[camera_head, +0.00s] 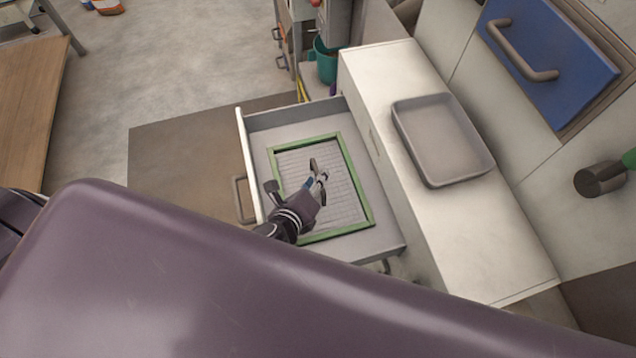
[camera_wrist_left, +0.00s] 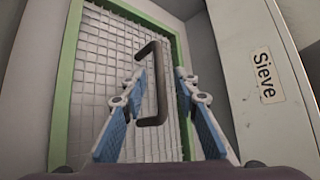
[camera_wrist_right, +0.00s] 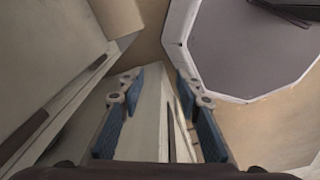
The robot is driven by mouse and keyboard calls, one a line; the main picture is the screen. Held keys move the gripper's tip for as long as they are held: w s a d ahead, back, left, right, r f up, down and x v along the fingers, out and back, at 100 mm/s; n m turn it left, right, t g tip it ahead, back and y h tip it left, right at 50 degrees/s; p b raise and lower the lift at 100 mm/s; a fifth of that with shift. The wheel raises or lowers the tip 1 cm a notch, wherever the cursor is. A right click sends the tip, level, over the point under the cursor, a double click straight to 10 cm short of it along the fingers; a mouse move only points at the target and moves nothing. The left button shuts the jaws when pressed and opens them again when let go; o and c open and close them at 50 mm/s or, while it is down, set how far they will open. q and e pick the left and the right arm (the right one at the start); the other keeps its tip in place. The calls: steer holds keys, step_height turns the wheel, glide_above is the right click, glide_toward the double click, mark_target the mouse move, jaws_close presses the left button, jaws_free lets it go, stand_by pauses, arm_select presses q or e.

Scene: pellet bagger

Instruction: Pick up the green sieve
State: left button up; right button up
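The green sieve (camera_head: 357,185) has a green rectangular frame and a pale wire mesh. It lies flat inside an open drawer (camera_head: 254,160). My left gripper (camera_head: 319,178) is over the sieve's middle. In the left wrist view, the sieve (camera_wrist_left: 66,85) fills the left and middle, with a dark bracket-shaped handle (camera_wrist_left: 160,88) on it. My left gripper (camera_wrist_left: 160,82) is open there, and the handle shows between its two fingers with gaps on both sides. My right gripper (camera_wrist_right: 158,82) is open and empty in the right wrist view; it is out of the head view.
A grey tray (camera_head: 441,137) sits on the white cabinet top right of the drawer. A "Sieve" label (camera_wrist_left: 264,75) marks the drawer front. A blue drawer front (camera_head: 555,60) with a handle is at upper right. A teal bucket (camera_head: 326,66) stands beyond the drawer.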

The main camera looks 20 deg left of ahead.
arm_select(q)
jaws_close()
steer(key=shift+r, duration=0.15)
stand_by(0.4)
